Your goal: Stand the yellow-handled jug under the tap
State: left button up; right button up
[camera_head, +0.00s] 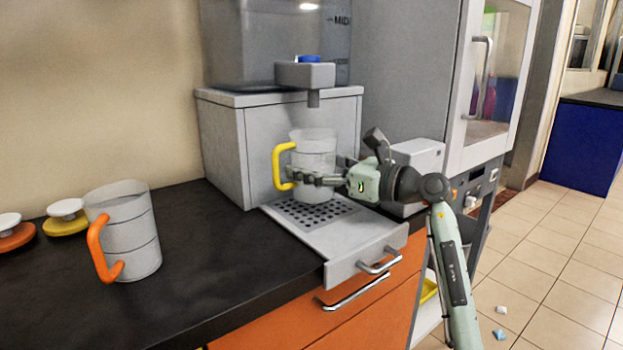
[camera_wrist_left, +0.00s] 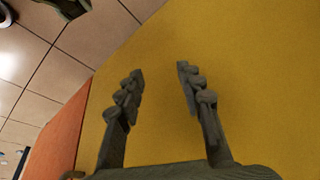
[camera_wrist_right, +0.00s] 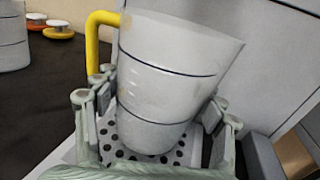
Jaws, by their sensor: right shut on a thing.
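The yellow-handled jug (camera_head: 316,150) is upright over the perforated drip tray (camera_head: 352,237), below the tap (camera_head: 313,98) of the grey dispenser. Its yellow handle (camera_head: 279,166) points left. My right gripper (camera_head: 318,176) is shut around the jug's lower body, one finger on each side in the right wrist view (camera_wrist_right: 158,112). The jug (camera_wrist_right: 165,80) shows there with the drip tray's holes below it. I cannot tell whether its base touches the tray. My left gripper (camera_wrist_left: 160,95) is open and empty in the left wrist view, facing a yellow surface; it is out of the head view.
An orange-handled jug (camera_head: 132,230) stands on the dark counter (camera_head: 220,255) at left. A white box (camera_head: 418,160) stands right of the dispenser. A drawer handle (camera_head: 352,292) sticks out below.

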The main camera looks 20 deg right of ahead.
pick_arm(q)
jog(key=shift+a, duration=0.1)
pick_arm(e)
jog(key=shift+f, duration=1.25)
jog(key=shift+f, duration=0.1)
jog(key=o, duration=1.2)
jog(key=shift+c, duration=0.2)
pick_arm(q)
jog(key=shift+w+r, duration=0.2)
jog(key=shift+r, duration=0.1)
